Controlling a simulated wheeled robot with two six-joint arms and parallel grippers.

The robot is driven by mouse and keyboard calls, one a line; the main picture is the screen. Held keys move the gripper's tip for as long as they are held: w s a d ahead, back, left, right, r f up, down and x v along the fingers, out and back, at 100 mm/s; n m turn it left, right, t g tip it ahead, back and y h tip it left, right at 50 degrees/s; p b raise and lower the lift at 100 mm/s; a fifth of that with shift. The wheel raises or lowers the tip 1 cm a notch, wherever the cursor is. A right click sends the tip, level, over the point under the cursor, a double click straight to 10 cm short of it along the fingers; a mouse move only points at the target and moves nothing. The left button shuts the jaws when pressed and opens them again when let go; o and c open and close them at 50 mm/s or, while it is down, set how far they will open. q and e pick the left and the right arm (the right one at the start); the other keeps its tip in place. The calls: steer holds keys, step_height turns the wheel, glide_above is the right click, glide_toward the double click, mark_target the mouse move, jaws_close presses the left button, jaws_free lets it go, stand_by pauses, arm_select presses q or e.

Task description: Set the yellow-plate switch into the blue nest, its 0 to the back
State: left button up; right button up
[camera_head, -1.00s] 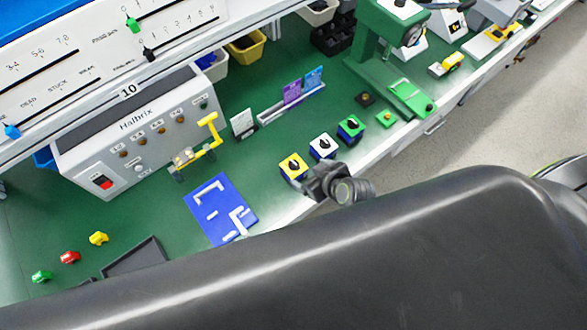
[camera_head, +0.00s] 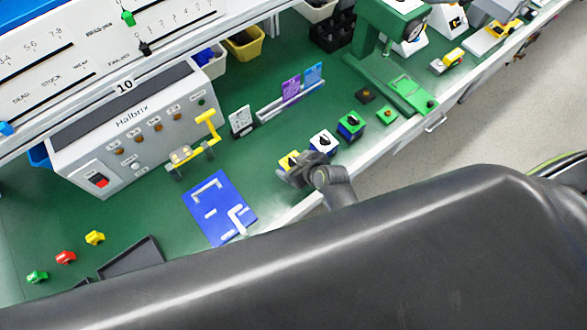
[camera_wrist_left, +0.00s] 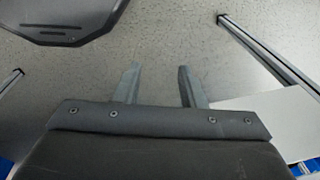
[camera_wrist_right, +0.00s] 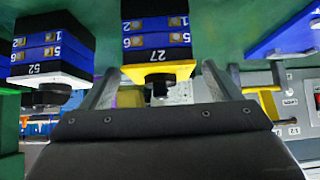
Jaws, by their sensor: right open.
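The yellow-plate switch (camera_head: 287,160) stands on the green bench, partly hidden by my right gripper (camera_head: 292,175) in the head view. In the right wrist view the yellow-plate switch (camera_wrist_right: 157,72) has a blue and black body marked 27 and a black knob pointing toward my gripper. My right gripper (camera_wrist_right: 158,88) is open, with its fingers on either side of the knob end; I cannot tell if they touch it. The blue nest (camera_head: 222,222) lies flat to the left, with raised white corner pieces. My left gripper (camera_wrist_left: 158,82) is open and empty over the floor.
A white-plate switch (camera_head: 323,142) and a green-plate switch (camera_head: 350,125) stand to the right of the yellow-plate one. A dark tray (camera_head: 130,260) lies to the left.

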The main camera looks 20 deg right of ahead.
steer(key=b+x, duration=0.2)
steer(key=x, duration=0.1)
steer(key=shift+w+a+f, duration=0.1)
steer(key=shift+w+f, duration=0.05)
steer(key=shift+f, duration=0.05)
steer(key=shift+r, duration=0.1)
steer(key=shift+c, duration=0.3)
steer(key=c, duration=1.1)
